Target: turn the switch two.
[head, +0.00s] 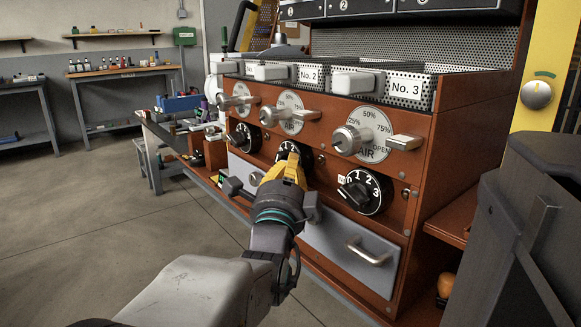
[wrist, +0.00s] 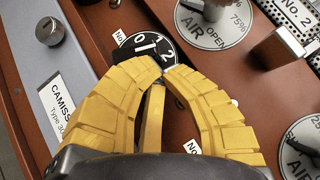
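The middle black rotary switch (head: 294,155) sits on the rust-red panel, with white digits round its dial. In the wrist view the dial (wrist: 139,46) shows 0, 1 and 2; its lower part is hidden behind my fingers. My yellow gripper (head: 291,158) is right in front of this switch. In the wrist view the fingertips (wrist: 166,72) come together over the dial's lower edge, with no clear gap. I cannot tell whether they touch the knob. The switch's pointer direction is not clear.
Another switch (head: 365,191) is to the right and one (head: 244,137) to the left. Metal air levers (head: 291,114) stick out above the switches. A grey drawer with a handle (head: 368,252) lies below. A dark grey cabinet (head: 530,235) stands at the right.

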